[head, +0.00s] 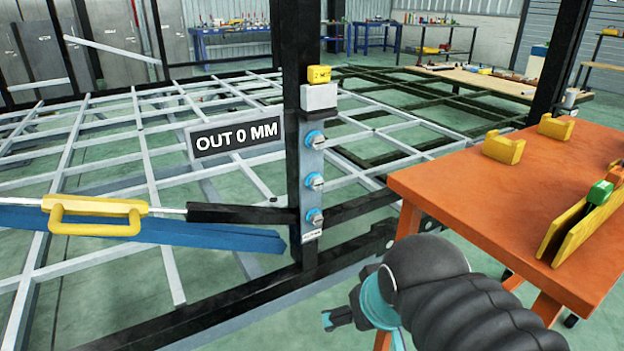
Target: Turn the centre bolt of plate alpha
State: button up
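A narrow grey plate (312,160) is fixed upright on a black post. A small label below the bottom bolt is too small to read, so I cannot confirm the plate's name. My gripper (330,318) is at the lower middle of the head view, in front of and below the plate, apart from the bolts. It points left. It looks empty, but its finger opening is too small to judge.
A sign (235,137) reading "OUT 0 MM" stands left of the plate. A yellow handle (95,222) and a blue beam (170,232) lie left of the post. An orange table (470,180) with yellow holders stands at right. Chassis bars (140,150) spread behind.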

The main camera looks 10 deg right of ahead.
aim_at(314, 181)
jog(key=u, duration=0.05)
jog(key=k, duration=0.5)
jog(key=z, duration=2)
jog(key=k, duration=1.2)
jog(key=u, duration=1.3)
jog(key=i, duration=0.5)
jog(key=u, duration=0.05)
